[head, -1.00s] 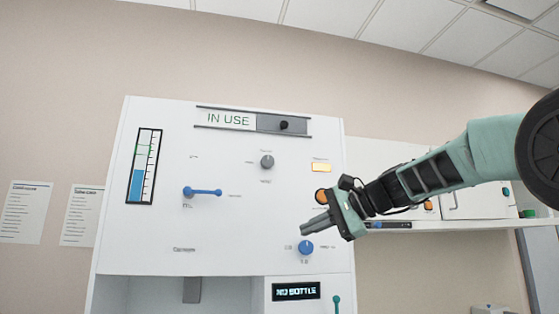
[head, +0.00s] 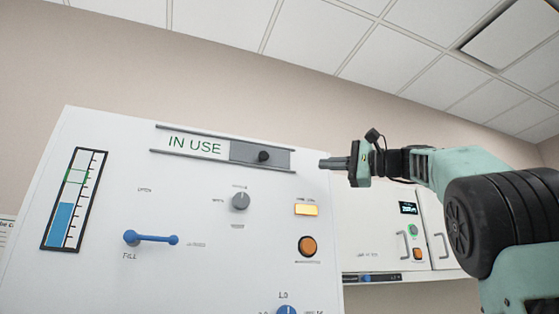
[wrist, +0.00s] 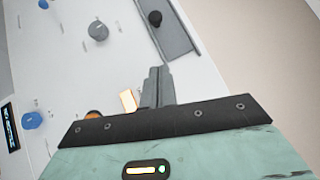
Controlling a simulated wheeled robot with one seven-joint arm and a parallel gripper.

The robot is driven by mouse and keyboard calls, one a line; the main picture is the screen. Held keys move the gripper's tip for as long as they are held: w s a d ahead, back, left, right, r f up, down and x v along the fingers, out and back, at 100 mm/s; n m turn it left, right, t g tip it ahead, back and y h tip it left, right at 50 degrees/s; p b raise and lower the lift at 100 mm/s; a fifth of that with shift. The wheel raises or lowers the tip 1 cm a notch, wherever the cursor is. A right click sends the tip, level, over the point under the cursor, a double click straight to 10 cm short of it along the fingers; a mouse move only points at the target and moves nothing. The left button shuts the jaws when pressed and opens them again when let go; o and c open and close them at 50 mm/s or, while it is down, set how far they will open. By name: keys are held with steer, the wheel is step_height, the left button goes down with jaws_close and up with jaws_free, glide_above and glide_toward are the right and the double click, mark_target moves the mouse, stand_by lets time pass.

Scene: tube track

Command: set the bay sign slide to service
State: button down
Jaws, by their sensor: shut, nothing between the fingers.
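The bay sign slide (head: 245,152) sits in a rail at the top of the white panel. Its left part shows IN USE in green letters, and its grey cover with a black knob (head: 263,156) is at the right. The knob also shows in the wrist view (wrist: 155,18), beyond my fingertips. My gripper (head: 322,163) is shut and empty, to the right of the knob and apart from it, near the rail's right end. In the wrist view its closed fingers (wrist: 158,72) point toward the panel. The word service is not visible.
Below the slide are a grey knob (head: 240,201), a lit yellow button (head: 306,209), an orange button (head: 307,246) and a blue lever (head: 150,238). A blue-filled gauge (head: 74,200) is at left. A white cabinet (head: 375,225) stands behind my arm.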

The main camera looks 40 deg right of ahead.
steer(key=shift+w, duration=0.1)
steer(key=p, duration=0.5)
glide_toward(281, 159)
steer(key=w+a+f, duration=0.1)
steer(key=w+a, duration=0.3)
steer(key=shift+w+a+r+p, duration=0.1)
steer(key=shift+a+p, duration=0.3)
steer(key=shift+a, duration=0.2)
steer(key=shift+w+a+r+p, duration=0.1)
steer(key=shift+a+p, duration=0.25)
steer(key=shift+a, duration=0.25)
steer(key=shift+w+a, duration=0.2)
steer(key=shift+a, duration=0.4)
steer(key=w+a, duration=0.1)
steer(key=a, duration=0.5)
steer(key=w+a, duration=0.2)
steer(key=a, duration=0.4)
steer(key=w+a, duration=0.2)
steer(key=a, duration=0.4)
steer(key=shift+w, duration=0.1)
steer(key=shift+f, duration=0.1)
